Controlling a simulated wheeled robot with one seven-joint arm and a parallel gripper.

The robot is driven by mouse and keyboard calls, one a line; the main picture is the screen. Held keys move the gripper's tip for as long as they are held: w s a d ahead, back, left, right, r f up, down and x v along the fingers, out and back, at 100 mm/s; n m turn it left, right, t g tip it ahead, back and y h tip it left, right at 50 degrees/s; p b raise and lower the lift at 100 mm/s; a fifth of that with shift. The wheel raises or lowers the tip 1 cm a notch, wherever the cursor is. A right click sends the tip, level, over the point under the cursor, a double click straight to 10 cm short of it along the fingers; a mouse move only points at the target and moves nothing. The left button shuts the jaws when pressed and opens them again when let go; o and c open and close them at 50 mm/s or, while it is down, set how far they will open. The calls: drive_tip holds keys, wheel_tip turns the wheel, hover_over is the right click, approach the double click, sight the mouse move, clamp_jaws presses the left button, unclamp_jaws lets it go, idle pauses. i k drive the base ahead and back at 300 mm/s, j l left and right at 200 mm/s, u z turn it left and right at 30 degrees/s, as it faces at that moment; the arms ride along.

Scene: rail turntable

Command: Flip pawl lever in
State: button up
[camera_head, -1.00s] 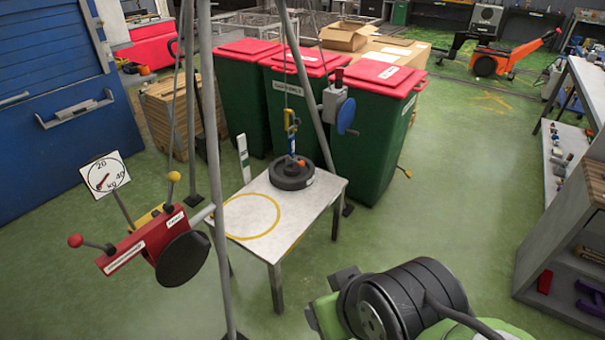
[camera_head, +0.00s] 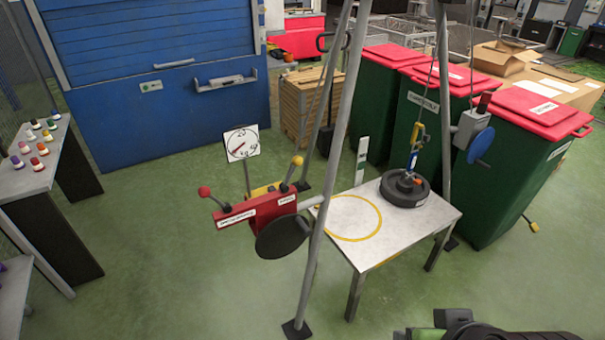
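A red winch box (camera_head: 256,212) with two white labels is mounted on the front leg of a grey tripod. A lever with a red ball knob (camera_head: 204,191) sticks out at its left end. A lever with a yellow ball knob (camera_head: 297,161) rises up from its right end. The label print is too small to read surely, so I cannot tell which lever is the pawl. A dark round disc (camera_head: 283,237) covers part of the box's front. Only part of my arm shows at the bottom right, well apart from the winch; my gripper's fingers are not seen.
A white table (camera_head: 378,252) with a yellow ring stands under the tripod, a black weight (camera_head: 404,188) hanging by a hook over or on it. A dial (camera_head: 241,143) stands behind the winch. Green bins (camera_head: 510,175) stand right. Floor left of the winch is clear.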

sight(297, 161)
drive_tip(key=u, duration=1.25)
drive_tip(key=i+l+u, duration=0.4)
